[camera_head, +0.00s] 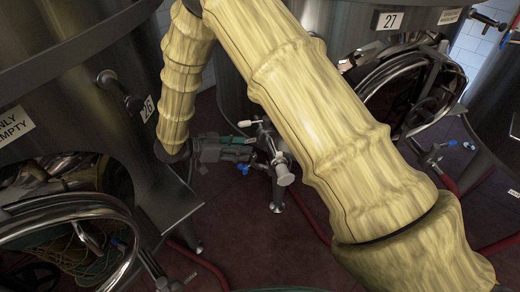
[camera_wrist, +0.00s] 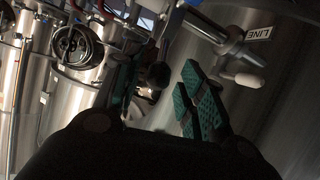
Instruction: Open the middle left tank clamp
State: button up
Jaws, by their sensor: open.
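A metal pipe fitting (camera_head: 278,160) with valves stands between two steel tanks in the head view. It has a white-tipped handle (camera_head: 247,123), and a white handle (camera_wrist: 250,83) shows in the wrist view beside a "LINE" label. My gripper (camera_head: 250,149) reaches in from the left, its green-padded fingers spread beside the fitting. In the wrist view, my gripper (camera_wrist: 158,92) is open, with a dark round knob (camera_wrist: 158,75) seen between or just beyond the fingers. I cannot tell whether they touch it. I cannot make out the clamp clearly; my arm covers part of the fitting's right side.
Tank 26 (camera_head: 95,110) stands at left, and tank 27 (camera_head: 350,30) stands behind my arm. Round metal hatches (camera_head: 395,85) open on the tank fronts. Red hoses (camera_head: 200,262) lie on the dark red floor (camera_head: 235,225), which is partly clear below the fitting.

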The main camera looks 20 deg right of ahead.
aim_at(252, 158)
jog(key=shift+p+x, duration=0.55)
jog(key=shift+x, duration=2.5)
jog(key=shift+c, duration=0.2)
grip_shut()
